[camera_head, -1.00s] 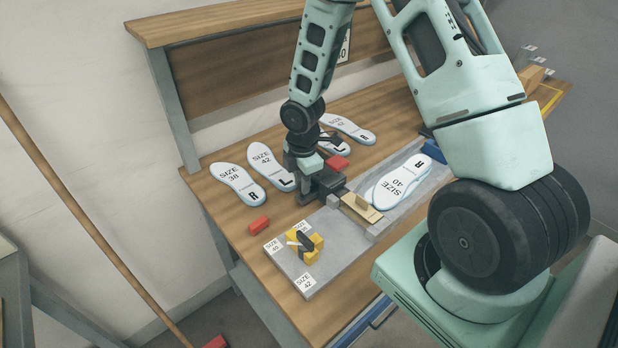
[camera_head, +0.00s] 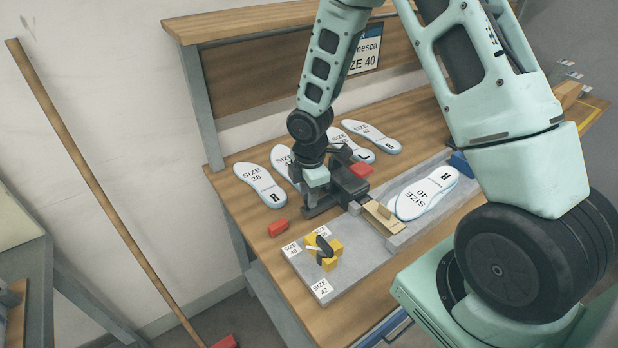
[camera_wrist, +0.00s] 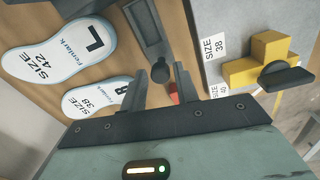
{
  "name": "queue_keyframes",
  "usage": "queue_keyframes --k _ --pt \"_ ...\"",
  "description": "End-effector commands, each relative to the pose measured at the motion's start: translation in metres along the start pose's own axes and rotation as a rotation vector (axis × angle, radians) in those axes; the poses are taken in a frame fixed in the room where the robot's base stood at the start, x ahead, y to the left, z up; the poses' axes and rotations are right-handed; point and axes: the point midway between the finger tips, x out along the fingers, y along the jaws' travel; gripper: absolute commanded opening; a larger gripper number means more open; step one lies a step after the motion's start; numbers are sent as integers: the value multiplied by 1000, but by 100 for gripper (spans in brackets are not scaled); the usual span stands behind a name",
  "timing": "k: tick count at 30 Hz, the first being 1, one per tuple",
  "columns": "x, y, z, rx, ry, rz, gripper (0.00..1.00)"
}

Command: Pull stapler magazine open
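A dark grey stapler (camera_head: 350,184) sits on the wooden bench in the head view, at the back-left end of a grey board. In the wrist view, a dark bar with a rounded knob (camera_wrist: 148,28), which looks like part of the stapler, points toward my gripper. My gripper (camera_wrist: 160,70) has its two fingers apart, one on each side of the knob end. Narrow gaps seem to show on both sides, so I see no clear contact. In the head view my gripper is low at the stapler's left side, and its fingertips are hard to make out.
A grey board (camera_head: 350,277) carries a yellow block with a black handle (camera_head: 327,255), a tan piece (camera_head: 383,216) and a size 40 insole (camera_head: 428,195). Several insoles (camera_head: 261,184) lie behind.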

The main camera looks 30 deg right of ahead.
Motion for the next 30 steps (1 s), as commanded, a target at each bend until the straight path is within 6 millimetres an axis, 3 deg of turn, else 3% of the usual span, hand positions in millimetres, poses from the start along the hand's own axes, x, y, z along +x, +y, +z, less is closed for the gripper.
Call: queue_keyframes --k 5,21,30 --pt "-24 1 0 2 1 4 30" --pt "-145 1 0 1 -1 6 30" --pt "-171 0 0 0 0 2 30"
